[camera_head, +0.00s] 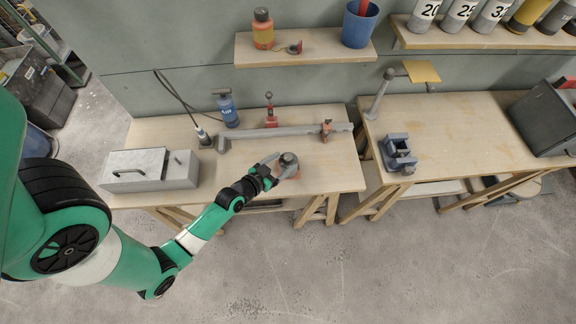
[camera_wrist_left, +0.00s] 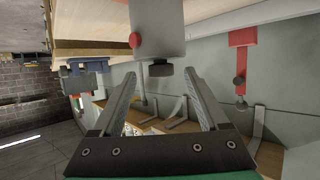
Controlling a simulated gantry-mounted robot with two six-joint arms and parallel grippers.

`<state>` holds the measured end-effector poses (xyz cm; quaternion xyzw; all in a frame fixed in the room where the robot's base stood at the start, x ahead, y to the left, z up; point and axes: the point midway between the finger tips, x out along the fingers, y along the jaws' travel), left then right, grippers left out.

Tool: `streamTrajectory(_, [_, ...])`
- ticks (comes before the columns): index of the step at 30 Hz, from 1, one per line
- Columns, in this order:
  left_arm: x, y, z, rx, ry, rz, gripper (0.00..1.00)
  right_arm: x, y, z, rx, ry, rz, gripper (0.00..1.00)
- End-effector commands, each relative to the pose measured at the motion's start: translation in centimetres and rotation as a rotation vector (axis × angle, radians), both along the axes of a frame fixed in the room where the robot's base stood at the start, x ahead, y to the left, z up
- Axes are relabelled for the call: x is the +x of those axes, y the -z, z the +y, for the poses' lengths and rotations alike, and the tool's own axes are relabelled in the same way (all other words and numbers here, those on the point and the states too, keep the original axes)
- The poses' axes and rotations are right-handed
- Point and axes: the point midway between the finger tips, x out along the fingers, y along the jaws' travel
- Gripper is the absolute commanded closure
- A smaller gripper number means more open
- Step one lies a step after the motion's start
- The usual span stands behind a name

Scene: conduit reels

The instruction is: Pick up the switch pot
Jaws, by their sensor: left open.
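The switch pot (camera_head: 289,159) is a small grey cylinder with a dark knob on top. It stands near the front edge of the left workbench. In the left wrist view the grey pot (camera_wrist_left: 158,28) appears upside down, with a red part on its side and a dark cap. My left gripper (camera_head: 283,166) is open at the pot in the head view. In the wrist view its two fingers (camera_wrist_left: 162,78) are spread, with the pot just beyond and between the tips. I cannot tell whether they touch it. My right gripper is out of view.
Behind the pot lies a long grey bar (camera_head: 285,131) with a red clamp (camera_head: 326,130). A blue bottle (camera_head: 227,108) and a red tool (camera_head: 271,112) stand further back. A grey metal box (camera_head: 138,170) is at left. A blue vise (camera_head: 398,152) sits on the right bench.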

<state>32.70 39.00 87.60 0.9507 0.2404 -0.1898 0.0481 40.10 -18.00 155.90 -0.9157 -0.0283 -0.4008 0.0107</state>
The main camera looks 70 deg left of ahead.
Motion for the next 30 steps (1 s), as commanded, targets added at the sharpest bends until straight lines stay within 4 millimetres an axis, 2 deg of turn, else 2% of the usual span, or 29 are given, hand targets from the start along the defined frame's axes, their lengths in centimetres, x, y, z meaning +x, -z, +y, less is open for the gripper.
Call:
streamTrajectory(3, [1.8, 0.9, 1.2, 0.0, 0.0, -0.001, 0.23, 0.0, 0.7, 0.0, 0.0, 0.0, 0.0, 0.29])
streamTrajectory(6, [2.8, 1.3, 1.7, 0.002, 0.0, -0.001, 0.23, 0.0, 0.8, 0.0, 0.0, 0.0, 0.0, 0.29])
streamTrajectory(14, [3.0, 1.3, 1.8, 0.0, 0.0, 0.0, 0.25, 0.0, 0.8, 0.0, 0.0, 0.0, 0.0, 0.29])
streamTrajectory(26, [2.9, 1.5, 1.7, -0.001, 0.0, 0.003, 0.97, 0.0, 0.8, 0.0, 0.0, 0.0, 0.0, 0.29])
streamTrajectory(27, [2.9, 1.5, 1.7, -0.001, 0.0, 0.003, 1.0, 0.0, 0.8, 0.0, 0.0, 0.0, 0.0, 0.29])
streamTrajectory(30, [2.9, 1.5, 1.7, -0.002, 0.001, 0.003, 1.0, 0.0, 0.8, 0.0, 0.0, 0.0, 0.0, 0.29])
